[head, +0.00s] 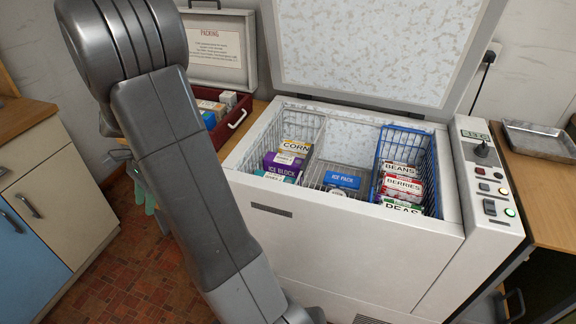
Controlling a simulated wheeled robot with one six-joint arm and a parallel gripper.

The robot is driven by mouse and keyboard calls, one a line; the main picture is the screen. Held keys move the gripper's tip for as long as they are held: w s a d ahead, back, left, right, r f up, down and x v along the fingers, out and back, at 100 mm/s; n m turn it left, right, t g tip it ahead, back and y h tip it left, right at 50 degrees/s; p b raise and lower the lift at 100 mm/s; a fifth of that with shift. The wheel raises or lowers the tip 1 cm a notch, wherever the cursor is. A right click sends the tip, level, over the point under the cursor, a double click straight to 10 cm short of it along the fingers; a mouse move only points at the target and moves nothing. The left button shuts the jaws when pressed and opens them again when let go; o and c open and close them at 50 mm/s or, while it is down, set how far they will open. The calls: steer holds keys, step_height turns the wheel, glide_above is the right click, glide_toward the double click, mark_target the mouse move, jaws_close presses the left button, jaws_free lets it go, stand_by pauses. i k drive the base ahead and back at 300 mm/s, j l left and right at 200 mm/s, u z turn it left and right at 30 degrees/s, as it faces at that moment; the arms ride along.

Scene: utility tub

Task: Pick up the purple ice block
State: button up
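The purple ice block (274,161) is a small box with a white "ICE BLOCK" label, in the left part of the open chest freezer (340,240). It sits in a white wire basket (313,128), between a yellow corn box (299,146) behind and a teal box (277,177) in front. The freezer's front edge hides the lower part of these boxes. My grey arm crosses the left of the view, in front of the freezer's left side. My gripper cannot be made out, so its state does not show.
A blue wire basket (431,160) on the right holds bean, berry and pea boxes. A blue ice pack (343,180) lies between the baskets. The raised lid (380,45) stands behind. A control panel (490,180) is at right; a red case (237,116) lies open behind my arm.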

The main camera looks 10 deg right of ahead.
mark_target(281, 164)
steer(key=i+j+z, duration=0.15)
steer(key=z, duration=0.3)
steer(key=i+j+z, duration=0.1)
steer(key=z, duration=0.35)
steer(key=j+z, duration=0.3)
steer(key=z, duration=0.15)
steer(key=i+j+z, duration=0.1)
steer(key=j+z, duration=0.15)
steer(key=z, duration=0.2)
steer(key=j+z, duration=0.25)
steer(key=z, duration=0.2)
